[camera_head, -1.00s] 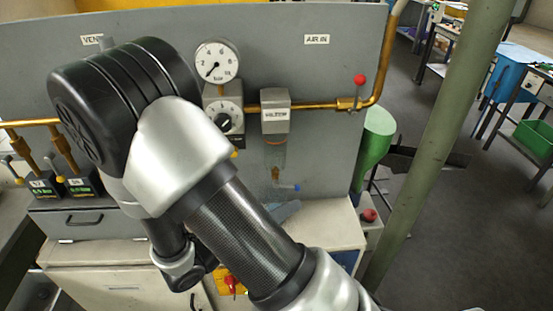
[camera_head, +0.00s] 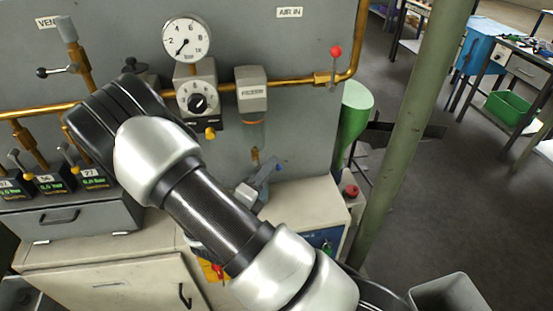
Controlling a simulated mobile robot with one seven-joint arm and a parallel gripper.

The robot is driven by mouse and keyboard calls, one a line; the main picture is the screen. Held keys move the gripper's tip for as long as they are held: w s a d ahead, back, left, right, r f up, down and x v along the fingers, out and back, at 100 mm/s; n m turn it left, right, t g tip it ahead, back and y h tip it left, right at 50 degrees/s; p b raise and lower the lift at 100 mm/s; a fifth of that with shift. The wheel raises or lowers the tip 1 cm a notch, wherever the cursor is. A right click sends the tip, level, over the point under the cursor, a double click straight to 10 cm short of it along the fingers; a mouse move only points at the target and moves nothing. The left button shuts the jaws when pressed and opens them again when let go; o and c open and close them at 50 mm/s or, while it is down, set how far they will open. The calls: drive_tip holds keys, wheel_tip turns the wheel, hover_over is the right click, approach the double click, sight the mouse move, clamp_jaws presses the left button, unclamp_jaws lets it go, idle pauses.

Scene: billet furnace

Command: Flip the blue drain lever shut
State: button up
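The blue drain lever (camera_head: 277,167) is a small blue tip just right of the brass drain (camera_head: 255,154) under the filter unit (camera_head: 251,92). It points out to the right, slightly downward. It is too small to tell whether the valve is open or shut. My arm crosses the picture in front of the panel, its forearm left of and below the lever, with a gap between them in the picture.
A pressure gauge (camera_head: 187,38) and regulator (camera_head: 196,92) sit left of the filter. A red-knobbed valve (camera_head: 335,52) is on the pipe at right. A green post (camera_head: 415,110) stands at right.

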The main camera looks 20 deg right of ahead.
drive_tip(key=x, duration=0.5)
drive_tip(key=shift+w+d, duration=0.1)
clamp_jaws()
